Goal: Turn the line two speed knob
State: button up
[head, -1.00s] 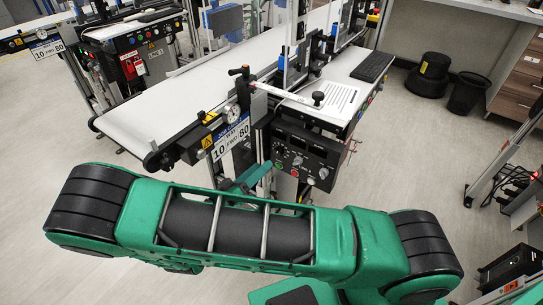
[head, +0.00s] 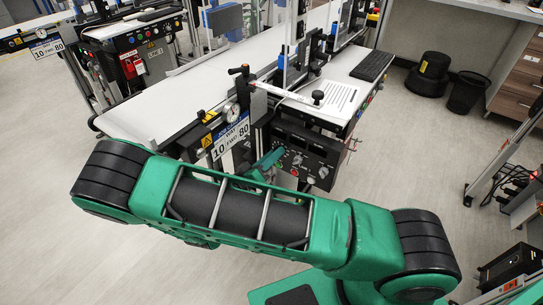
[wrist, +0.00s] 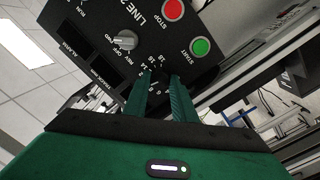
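The black line 2 control panel (head: 312,158) sits under the near end of the conveyor. In the wrist view the panel (wrist: 90,45) fills the upper part, with a numbered speed dial (wrist: 150,72) at my fingertips. The dark speed knob is hard to make out against the black panel and is partly hidden by my fingers. My gripper (wrist: 162,77) points at the dial with its two green fingers apart, a gap and scale numbers showing between them. I cannot tell whether either finger touches the knob. In the head view my gripper (head: 274,158) is at the panel's left part.
Close to the dial are a silver selector switch (wrist: 125,40), a red stop button (wrist: 173,9) and a green start button (wrist: 201,47). The white conveyor belt (head: 165,100) and a round gauge (head: 231,112) are above and left of the panel. The floor in front is clear.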

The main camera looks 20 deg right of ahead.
jog(key=shift+c, duration=1)
jog(key=shift+n, duration=0.3)
jog(key=n, duration=1.1)
jog(key=shift+a+f+t, duration=0.15)
jog(key=shift+f+t, duration=0.1)
jog(key=shift+t, duration=0.15)
jog(key=shift+n, duration=0.5)
jog(key=o, duration=0.9)
jog(key=shift+c, duration=0.2)
jog(key=shift+o, duration=0.9)
